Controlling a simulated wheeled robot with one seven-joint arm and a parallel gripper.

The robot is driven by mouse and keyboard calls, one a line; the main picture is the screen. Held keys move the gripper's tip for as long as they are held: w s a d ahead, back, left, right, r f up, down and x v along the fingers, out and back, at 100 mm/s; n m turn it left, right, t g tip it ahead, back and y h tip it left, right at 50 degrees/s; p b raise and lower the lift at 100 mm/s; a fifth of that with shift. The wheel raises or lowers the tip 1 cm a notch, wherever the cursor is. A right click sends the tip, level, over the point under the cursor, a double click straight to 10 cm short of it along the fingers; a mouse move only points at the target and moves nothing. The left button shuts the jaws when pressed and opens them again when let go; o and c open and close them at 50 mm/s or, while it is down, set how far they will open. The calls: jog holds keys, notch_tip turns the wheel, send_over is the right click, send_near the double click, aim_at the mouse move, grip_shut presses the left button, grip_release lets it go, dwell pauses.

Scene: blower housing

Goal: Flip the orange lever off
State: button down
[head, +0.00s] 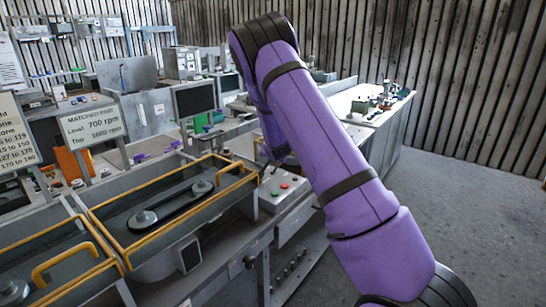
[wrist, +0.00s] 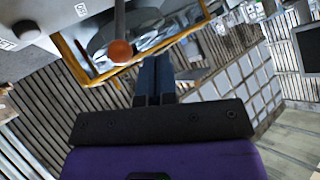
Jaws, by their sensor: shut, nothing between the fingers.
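The orange lever shows in the wrist view as an orange ball knob (wrist: 120,51) on the end of a grey rod. The rod comes in from the top edge of the picture. My gripper (wrist: 155,62) has its two dark blue fingers together with nothing between them. Its fingertips are a little to the right of the knob in the wrist view, with a visible gap; the depth between them is hard to tell. In the head view I cannot make out the lever, and the purple arm covers most of the area around my gripper.
In the head view, a yellow-railed guard (head: 172,238) surrounds a belt drive. A control box (head: 284,190) with coloured buttons sits right of it, close to my arm. A dark monitor (head: 194,98) and a sign (head: 92,126) stand behind. The floor (head: 470,200) at right is clear.

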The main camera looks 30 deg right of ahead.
jog(key=v, duration=0.7)
jog(key=shift+s, duration=0.15)
jog(key=shift+s+r, duration=0.1)
jog(key=shift+r, duration=0.05)
dwell(0.5)
